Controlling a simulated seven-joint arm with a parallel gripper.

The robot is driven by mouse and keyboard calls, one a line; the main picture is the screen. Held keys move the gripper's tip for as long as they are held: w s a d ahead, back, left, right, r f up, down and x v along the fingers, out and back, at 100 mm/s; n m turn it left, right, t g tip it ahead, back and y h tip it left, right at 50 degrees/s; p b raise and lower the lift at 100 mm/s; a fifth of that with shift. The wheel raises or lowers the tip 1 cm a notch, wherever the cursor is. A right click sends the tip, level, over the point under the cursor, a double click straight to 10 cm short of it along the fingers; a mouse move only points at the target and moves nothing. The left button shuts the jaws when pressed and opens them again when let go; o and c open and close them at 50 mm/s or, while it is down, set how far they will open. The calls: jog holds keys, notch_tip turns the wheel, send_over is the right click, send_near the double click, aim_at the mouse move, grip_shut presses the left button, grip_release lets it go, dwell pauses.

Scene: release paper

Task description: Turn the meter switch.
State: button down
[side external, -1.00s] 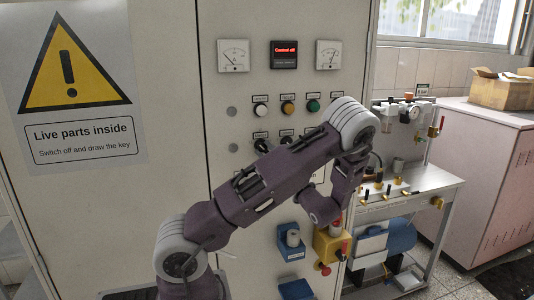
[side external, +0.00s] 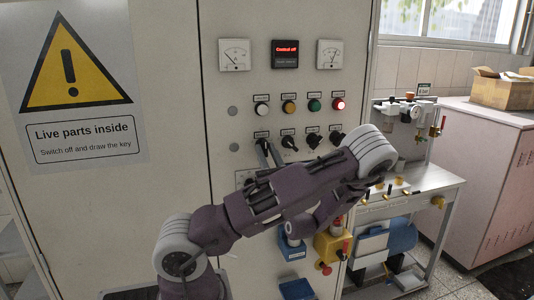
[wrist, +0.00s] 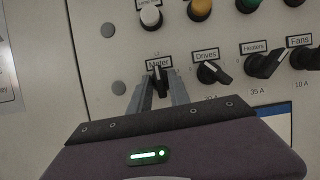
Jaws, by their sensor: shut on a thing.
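The meter switch (wrist: 160,84) is a black knob under the "Meter" label, in the wrist view. Its handle stands close to upright in the picture. My gripper (wrist: 161,88) is shut on it, with one grey finger on each side. In the side external view, my gripper's fingers (side external: 268,152) reach the left end of the switch row and largely cover the meter switch. The Drives switch (wrist: 213,72), Heaters switch (wrist: 264,64) and Fans switch (wrist: 306,58) sit to its right, clear of the fingers.
Above the switches is a row of lamps, with the red lamp (side external: 338,104) at its right end. The display (side external: 285,54) reads "Control off" between two dial gauges. A blue holder (side external: 291,246) and a yellow box (side external: 331,246) are lower on the cabinet.

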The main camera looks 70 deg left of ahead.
jog(key=shift+m, duration=0.4)
jog(key=c, duration=1.5)
grip_release()
jog(key=v, duration=0.7)
jog(key=shift+d, duration=0.15)
